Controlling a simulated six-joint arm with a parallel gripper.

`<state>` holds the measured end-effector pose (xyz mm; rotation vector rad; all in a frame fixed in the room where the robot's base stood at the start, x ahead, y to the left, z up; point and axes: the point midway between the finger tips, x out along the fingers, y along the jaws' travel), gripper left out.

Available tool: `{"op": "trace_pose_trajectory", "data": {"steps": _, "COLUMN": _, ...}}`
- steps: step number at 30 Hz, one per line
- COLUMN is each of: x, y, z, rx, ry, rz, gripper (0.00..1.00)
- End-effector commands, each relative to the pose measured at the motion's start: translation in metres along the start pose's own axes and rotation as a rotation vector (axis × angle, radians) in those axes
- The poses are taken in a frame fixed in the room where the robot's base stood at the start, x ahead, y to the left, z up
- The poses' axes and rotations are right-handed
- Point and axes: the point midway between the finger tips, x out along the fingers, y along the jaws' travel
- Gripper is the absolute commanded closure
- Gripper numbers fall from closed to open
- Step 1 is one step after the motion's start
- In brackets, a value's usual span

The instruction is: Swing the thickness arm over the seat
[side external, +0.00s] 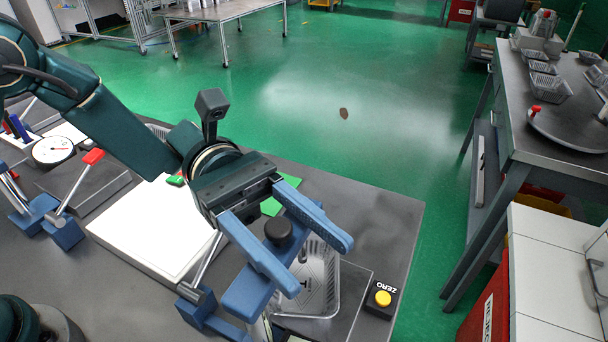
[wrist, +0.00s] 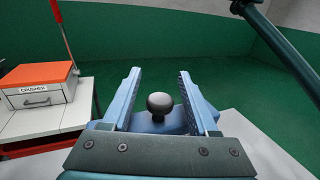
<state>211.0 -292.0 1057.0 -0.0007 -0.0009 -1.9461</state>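My gripper (side external: 318,267) has two blue fingers spread apart, with a round black knob (side external: 278,232) between them. In the wrist view the gripper (wrist: 160,72) is open, and the knob (wrist: 160,103) stands between the fingers with a gap on each side. The knob appears to sit on a blue bar (side external: 250,296), which I take to be the thickness arm; my fingers partly cover it. A translucent foil tray (side external: 326,300) lies below and beyond the fingers. The seat cannot be told apart under the tray and gripper.
A black ZERO box with a yellow button (side external: 383,298) is right of the tray. A white slab (side external: 140,232), a dial gauge (side external: 52,150) and a red-tipped lever (side external: 93,157) stand left. A side table (side external: 520,110) is beyond the bench; the wrist view shows a crusher box (wrist: 38,88).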

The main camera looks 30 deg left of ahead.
Motion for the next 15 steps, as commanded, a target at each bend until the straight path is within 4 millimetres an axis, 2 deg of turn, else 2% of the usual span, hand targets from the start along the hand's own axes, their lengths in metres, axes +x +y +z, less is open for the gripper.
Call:
{"op": "trace_pose_trajectory", "data": {"steps": 7, "x": -0.006, "y": 0.0, "z": 0.0, "rx": 0.0, "ry": 0.0, "rz": 0.0, "gripper": 0.41}}
{"op": "trace_pose_trajectory", "data": {"steps": 15, "x": -0.04, "y": 0.001, "z": 0.0, "rx": 0.001, "ry": 0.0, "rz": 0.004, "gripper": 0.41}}
